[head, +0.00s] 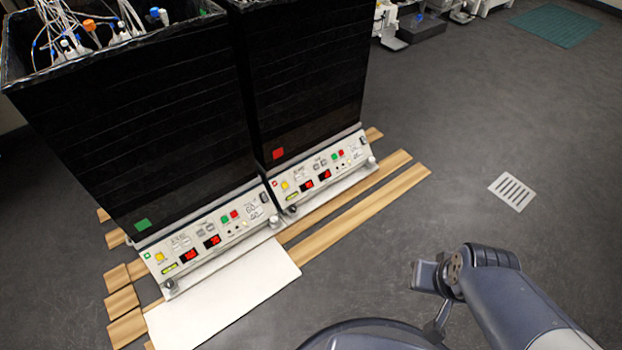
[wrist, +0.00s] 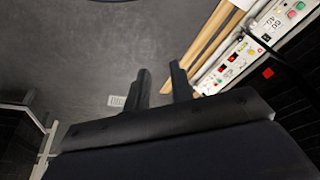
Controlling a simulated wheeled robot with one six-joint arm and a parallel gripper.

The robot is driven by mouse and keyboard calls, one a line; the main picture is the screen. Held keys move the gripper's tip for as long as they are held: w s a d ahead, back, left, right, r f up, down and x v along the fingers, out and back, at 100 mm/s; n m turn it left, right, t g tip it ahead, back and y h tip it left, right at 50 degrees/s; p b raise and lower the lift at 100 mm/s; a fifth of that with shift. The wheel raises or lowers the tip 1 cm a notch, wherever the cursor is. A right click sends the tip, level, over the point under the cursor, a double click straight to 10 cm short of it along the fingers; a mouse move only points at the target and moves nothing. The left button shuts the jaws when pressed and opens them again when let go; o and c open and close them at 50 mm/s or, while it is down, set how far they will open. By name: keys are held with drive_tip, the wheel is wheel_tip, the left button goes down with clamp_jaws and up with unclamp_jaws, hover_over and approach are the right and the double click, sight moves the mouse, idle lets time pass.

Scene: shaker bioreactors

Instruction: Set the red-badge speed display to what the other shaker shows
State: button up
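The red-badge shaker is the right black box, with its red badge (head: 278,154) low on its front. Its control panel (head: 318,177) carries two lit red displays (head: 309,185), a yellow button and red and green buttons. The other shaker, at left, has a green badge (head: 144,225) and a similar panel (head: 205,240) with two red displays (head: 212,241). All digits are too small to read surely. My gripper (wrist: 160,68) has its fingers apart with nothing between them. In the wrist view the red badge (wrist: 268,73) and its panel (wrist: 235,60) lie right of the fingers, apart from them.
Wooden planks (head: 365,210) and a white board (head: 225,300) lie on the floor before the panels. A floor drain (head: 512,191) is at right. Tubes and bottles stick out of the left box's top. The grey floor between the planks and the drain is clear.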

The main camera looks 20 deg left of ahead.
clamp_jaws()
idle(0.6)
